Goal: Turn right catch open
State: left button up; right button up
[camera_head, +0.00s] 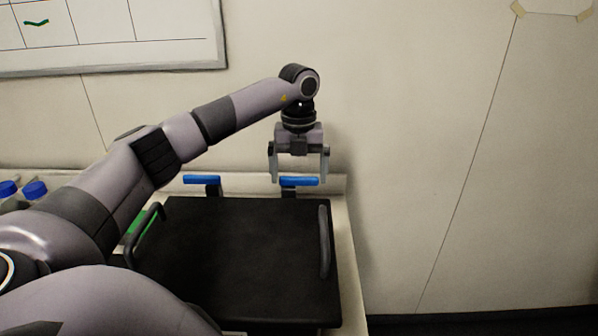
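The right catch (299,182) is a blue bar on a dark mount, behind the back edge of a black lid (240,250). A matching left catch (202,180) sits to its left. Both blue bars lie level, crosswise to the view. My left gripper (299,176) points down over the right catch, its fingers spread wide, one near each end of the blue bar. Nothing shows held between them. Whether the fingertips touch the bar cannot be told. My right gripper is not in view.
The black lid has a dark handle on its left (146,232) and right (324,242). Blue-capped bottles (34,190) stand at the far left. The wall (430,130) is close behind the bench, with a whiteboard (130,30) at upper left. Right of the bench is free.

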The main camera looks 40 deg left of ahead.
aim_at(299, 177)
pick_arm(q)
jog(key=shift+r+b, duration=0.4)
jog(key=shift+r, duration=3.2)
